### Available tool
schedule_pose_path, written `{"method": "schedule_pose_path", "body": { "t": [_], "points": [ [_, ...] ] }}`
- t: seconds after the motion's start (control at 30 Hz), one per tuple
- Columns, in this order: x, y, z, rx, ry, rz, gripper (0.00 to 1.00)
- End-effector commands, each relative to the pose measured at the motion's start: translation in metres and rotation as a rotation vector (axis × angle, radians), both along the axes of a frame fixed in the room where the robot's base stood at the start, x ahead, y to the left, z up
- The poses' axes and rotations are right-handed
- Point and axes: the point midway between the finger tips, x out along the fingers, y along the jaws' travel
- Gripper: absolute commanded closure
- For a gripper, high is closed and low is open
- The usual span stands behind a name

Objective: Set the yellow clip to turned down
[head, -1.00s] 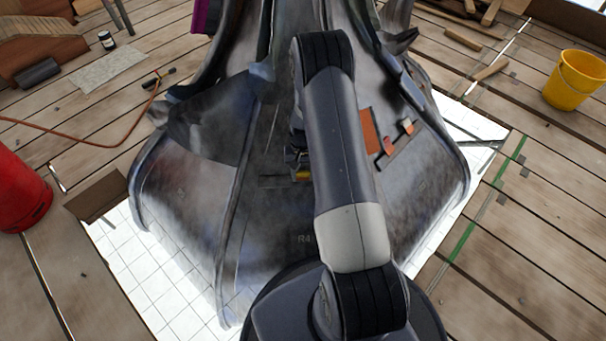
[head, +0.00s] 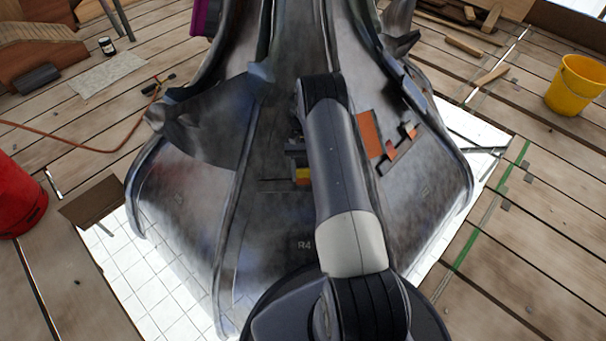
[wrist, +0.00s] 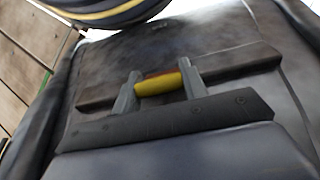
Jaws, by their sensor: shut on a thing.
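The yellow clip (wrist: 158,84) lies between the two fingers of my gripper (wrist: 160,88) in the wrist view. The fingers are shut on it, one at each end. A dark slotted strip on the metal panel runs behind the clip. In the head view a small yellow part of the clip (head: 302,174) shows just left of my arm, on the front panel of the spire (head: 200,220). My arm hides the rest of the clip and most of the gripper there. I cannot tell the clip's exact angle.
An orange patch (head: 369,134) and a dark bracket with orange ends (head: 395,153) are on the panel right of my arm. A yellow bucket (head: 578,85) stands far right, a red cylinder (head: 18,197) far left. Planks surround the spire.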

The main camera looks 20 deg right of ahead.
Motion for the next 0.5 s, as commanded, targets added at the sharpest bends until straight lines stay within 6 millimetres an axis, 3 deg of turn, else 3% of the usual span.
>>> {"method": "schedule_pose_path", "body": {
  "t": [0.4, 0.43, 0.5],
  "points": [
    [0.0013, -0.0002, -0.0002, 0.002, 0.002, -0.001, 0.82],
    [0.0013, -0.0002, -0.0002, 0.002, 0.002, -0.001, 0.58],
    [0.0011, -0.0002, -0.0002, 0.002, 0.003, -0.001, 0.53]
  ]
}}
